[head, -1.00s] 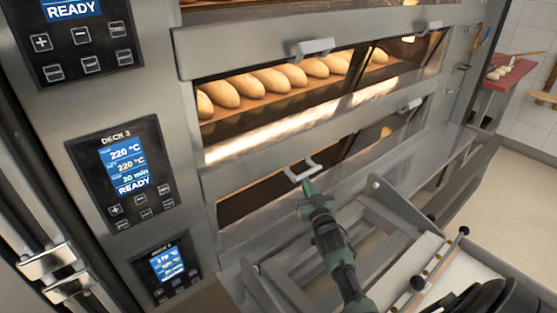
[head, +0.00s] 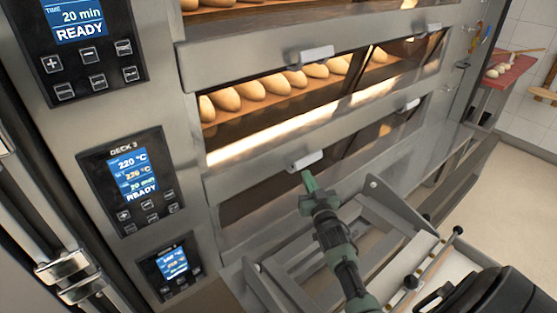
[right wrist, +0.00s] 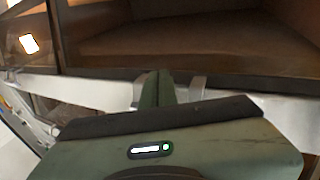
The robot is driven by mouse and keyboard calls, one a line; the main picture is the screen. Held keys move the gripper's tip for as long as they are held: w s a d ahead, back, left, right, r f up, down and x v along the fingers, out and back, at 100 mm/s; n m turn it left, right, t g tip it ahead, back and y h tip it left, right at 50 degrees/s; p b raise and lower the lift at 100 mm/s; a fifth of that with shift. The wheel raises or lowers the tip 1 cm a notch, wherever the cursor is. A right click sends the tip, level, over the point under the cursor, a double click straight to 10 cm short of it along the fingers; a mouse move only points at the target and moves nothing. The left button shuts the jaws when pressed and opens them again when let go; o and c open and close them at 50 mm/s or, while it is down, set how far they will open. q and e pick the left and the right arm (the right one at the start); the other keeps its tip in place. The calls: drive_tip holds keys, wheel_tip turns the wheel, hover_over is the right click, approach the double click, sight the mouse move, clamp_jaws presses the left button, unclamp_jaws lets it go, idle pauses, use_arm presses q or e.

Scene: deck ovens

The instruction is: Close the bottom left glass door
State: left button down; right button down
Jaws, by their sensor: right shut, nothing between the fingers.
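The bottom left glass door (head: 265,198) is the dark pane at the lower left of the lowest deck in the head view. Its short silver handle (head: 304,161) is on the metal rail above the pane. The door looks close to upright; I cannot tell whether it is fully shut. My right gripper (head: 309,180) is shut and empty, its tips at or just below the handle. In the right wrist view, the shut green fingers (right wrist: 167,88) lie against the pale door rail, between the handle's two posts. My left gripper is out of view.
The deck above holds several loaves (head: 250,90) behind lit glass. Control panels (head: 135,180) line the left side. A grey metal frame (head: 385,200) stands in front of the oven, close to my right arm. A red table (head: 500,75) stands at the far right, with open floor before it.

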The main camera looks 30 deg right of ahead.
drive_tip(key=v, duration=0.2)
drive_tip(key=p+v, duration=0.1)
drive_tip(key=v, duration=0.1)
drive_tip(key=f+v, duration=0.1)
drive_tip(key=v, duration=0.1)
drive_tip(key=shift+w, duration=0.1)
drive_tip(key=shift+f, duration=0.1)
idle(1.0)
